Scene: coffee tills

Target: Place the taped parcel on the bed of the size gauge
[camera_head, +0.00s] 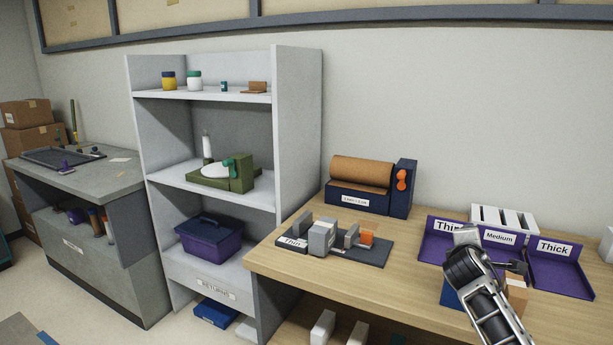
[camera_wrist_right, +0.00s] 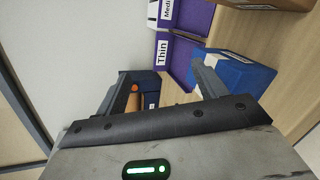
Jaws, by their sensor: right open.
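The size gauge appears to be the dark base (camera_head: 375,250) with upright grey blocks, an orange part and a "Thin" label, on the wooden table. A blue parcel (camera_head: 449,294) stands partly behind my right arm; it shows with a white label in the right wrist view (camera_wrist_right: 240,72). A brown box (camera_head: 517,295) is right of it, partly hidden by the arm. I cannot tell which of these is the taped parcel. My right gripper (camera_head: 467,238) is open and empty, above the table near the purple trays. My left gripper is not in view.
Purple trays labelled Thin (camera_head: 438,244), Medium and Thick (camera_head: 562,270) stand along the back right. A brown roll (camera_head: 361,171) on a navy holder is behind the gauge. A grey shelf unit (camera_head: 299,150) borders the table's left. Bare wood lies between gauge and trays.

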